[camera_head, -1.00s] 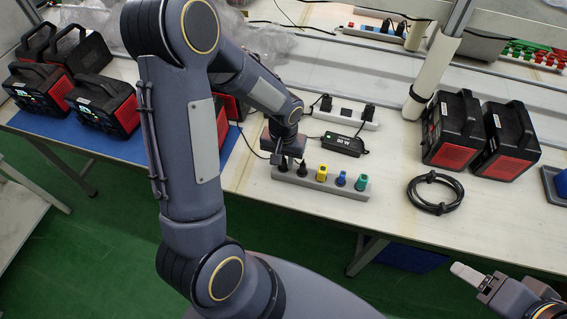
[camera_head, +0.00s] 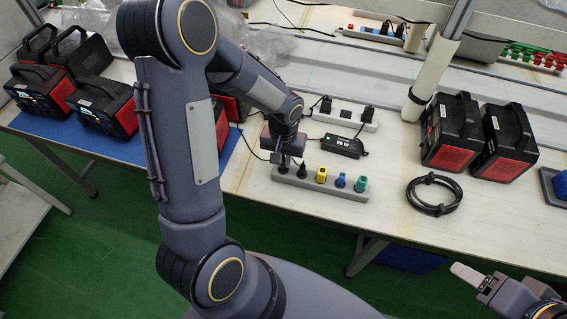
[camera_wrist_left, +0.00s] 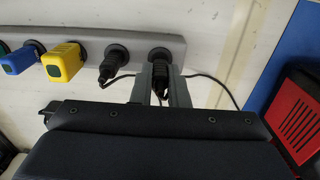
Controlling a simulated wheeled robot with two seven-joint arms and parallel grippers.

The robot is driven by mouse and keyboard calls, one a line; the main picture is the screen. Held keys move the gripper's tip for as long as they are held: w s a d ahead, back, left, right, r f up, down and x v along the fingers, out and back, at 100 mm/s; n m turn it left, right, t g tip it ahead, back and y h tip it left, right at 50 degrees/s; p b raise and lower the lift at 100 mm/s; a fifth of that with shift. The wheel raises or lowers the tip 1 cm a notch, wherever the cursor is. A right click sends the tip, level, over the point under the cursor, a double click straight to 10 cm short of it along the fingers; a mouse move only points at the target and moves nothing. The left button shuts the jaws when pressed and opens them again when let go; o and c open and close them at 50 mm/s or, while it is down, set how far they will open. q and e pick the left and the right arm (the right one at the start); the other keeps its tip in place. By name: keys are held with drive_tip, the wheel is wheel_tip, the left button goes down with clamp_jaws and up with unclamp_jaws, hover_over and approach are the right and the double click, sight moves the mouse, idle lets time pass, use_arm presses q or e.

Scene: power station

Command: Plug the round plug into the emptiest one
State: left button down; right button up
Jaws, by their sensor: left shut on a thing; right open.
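My left gripper (camera_head: 284,162) is at the left end of the front grey power strip (camera_head: 342,190). In the left wrist view the left gripper (camera_wrist_left: 160,88) is shut on a black plug (camera_wrist_left: 159,57), with one finger on each side. The plug is at the end socket of the strip (camera_wrist_left: 182,46); how deep it sits is hidden. Beside it stand another black plug (camera_wrist_left: 113,64), a yellow plug (camera_wrist_left: 64,64) and a blue plug (camera_wrist_left: 20,62). A green plug (camera_head: 361,185) is at the far right end. My right gripper (camera_head: 468,272) is open and empty at the bottom right.
A white power strip (camera_head: 345,120) behind holds two black plugs and has open space between them. A black adapter (camera_head: 343,145) lies between the strips. A coiled black cable (camera_head: 435,208) lies to the right, in front of black-and-red power units (camera_head: 450,135).

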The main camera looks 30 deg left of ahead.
sight(284, 158)
use_arm(q)
drive_tip(key=shift+r+p, duration=1.5)
drive_tip(key=shift+r, duration=0.85)
